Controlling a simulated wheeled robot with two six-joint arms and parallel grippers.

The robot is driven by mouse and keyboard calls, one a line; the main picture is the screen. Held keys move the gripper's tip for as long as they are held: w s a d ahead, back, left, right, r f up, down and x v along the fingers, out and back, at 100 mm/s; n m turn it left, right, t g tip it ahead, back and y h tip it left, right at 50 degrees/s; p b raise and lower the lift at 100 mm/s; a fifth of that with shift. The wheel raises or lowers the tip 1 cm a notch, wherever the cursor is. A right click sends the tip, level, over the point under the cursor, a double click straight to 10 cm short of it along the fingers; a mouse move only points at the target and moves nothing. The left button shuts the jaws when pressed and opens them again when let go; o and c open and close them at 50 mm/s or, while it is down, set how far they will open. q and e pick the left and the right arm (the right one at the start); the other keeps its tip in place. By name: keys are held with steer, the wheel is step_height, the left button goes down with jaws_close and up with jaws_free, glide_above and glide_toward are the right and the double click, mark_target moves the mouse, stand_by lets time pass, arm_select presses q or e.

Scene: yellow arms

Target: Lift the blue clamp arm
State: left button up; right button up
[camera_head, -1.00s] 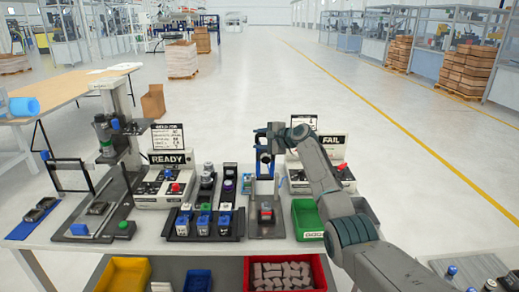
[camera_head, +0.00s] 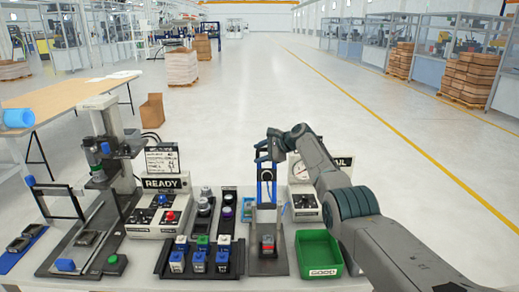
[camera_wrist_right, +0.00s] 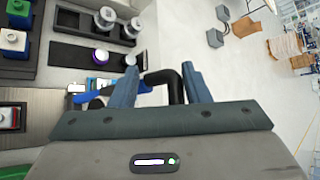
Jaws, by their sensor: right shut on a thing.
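The blue clamp arm (camera_head: 260,186) stands upright at the back of a dark fixture plate (camera_head: 268,262) on the table. My right gripper (camera_head: 267,152) is at its top end. In the right wrist view, the two fingers (camera_wrist_right: 160,86) are on either side of a black bar-like part of the clamp arm, and a blue part (camera_wrist_right: 88,98) shows to the left. The fingers hide some of the contact. A small block with a red top (camera_head: 267,244) sits on the fixture plate. My left gripper is out of view.
A green GOOD bin (camera_head: 319,250) stands right of the fixture. A dark rack (camera_head: 202,262) with several small blocks is to its left. A READY box (camera_head: 160,208) and a gauge box (camera_head: 304,196) stand behind. A press (camera_head: 112,150) stands at left.

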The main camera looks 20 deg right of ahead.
steer(key=shift+s+d+f, duration=0.1)
steer(key=shift+d+f, duration=0.2)
steer(key=shift+f, duration=0.05)
steer(key=o, duration=0.8)
steer(key=shift+d, duration=0.25)
steer(key=shift+s+d+r, duration=0.3)
steer(key=shift+s+r, duration=0.15)
steer(key=shift+a+r+b+v, duration=0.1)
steer(key=shift+b+v, duration=0.45)
steer(key=shift+v, duration=1)
steer(key=shift+a+r+b+v, duration=0.15)
steer(key=shift+b+v, duration=0.4)
steer(key=shift+v, duration=1)
steer(key=shift+a+r+b+v, duration=0.1)
steer(key=shift+b+v, duration=0.45)
steer(key=shift+v, duration=0.95)
